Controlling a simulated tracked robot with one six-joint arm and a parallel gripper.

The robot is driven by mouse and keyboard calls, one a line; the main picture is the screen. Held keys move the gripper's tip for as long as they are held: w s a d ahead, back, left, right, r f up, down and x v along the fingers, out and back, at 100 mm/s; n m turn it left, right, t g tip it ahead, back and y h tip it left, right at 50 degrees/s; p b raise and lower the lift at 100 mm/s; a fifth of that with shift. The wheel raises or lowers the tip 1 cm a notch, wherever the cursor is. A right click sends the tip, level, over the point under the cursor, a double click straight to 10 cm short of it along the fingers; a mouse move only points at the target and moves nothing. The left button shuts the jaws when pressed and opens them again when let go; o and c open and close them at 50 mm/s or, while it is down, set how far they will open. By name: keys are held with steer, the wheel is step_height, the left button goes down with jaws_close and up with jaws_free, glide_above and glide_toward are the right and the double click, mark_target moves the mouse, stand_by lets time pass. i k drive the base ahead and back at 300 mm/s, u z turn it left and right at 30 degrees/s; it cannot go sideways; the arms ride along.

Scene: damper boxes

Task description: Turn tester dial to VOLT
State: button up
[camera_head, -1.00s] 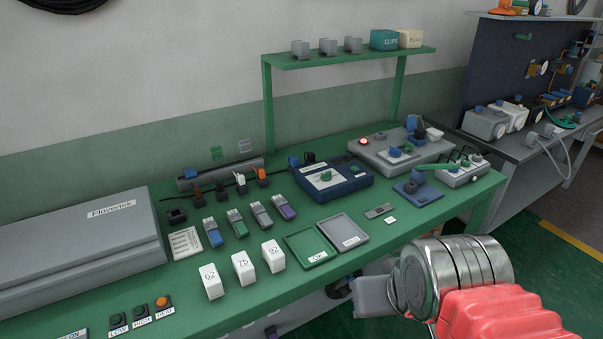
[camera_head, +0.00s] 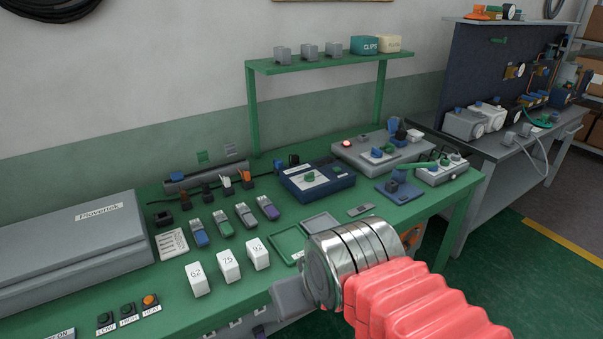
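The tester (camera_head: 317,183) is a dark blue box with a pale face panel, standing on the green bench below the shelf. My gripper (camera_head: 283,299) shows only in part, as a grey piece at the end of my arm, in front of the bench's front edge. It is well apart from the tester, nearer the camera. Its fingers cannot be made out.
A green tray (camera_head: 272,243) and a grey tray (camera_head: 320,222) lie between my arm and the tester. White numbered blocks (camera_head: 228,265) stand to the left. A grey unit with a red lamp (camera_head: 347,143) stands right of the tester. Several coloured clips lie left of it.

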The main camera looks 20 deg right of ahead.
mark_target(309, 177)
steer(key=z, duration=0.05)
steer(key=i, duration=1)
steer(key=u, duration=0.05)
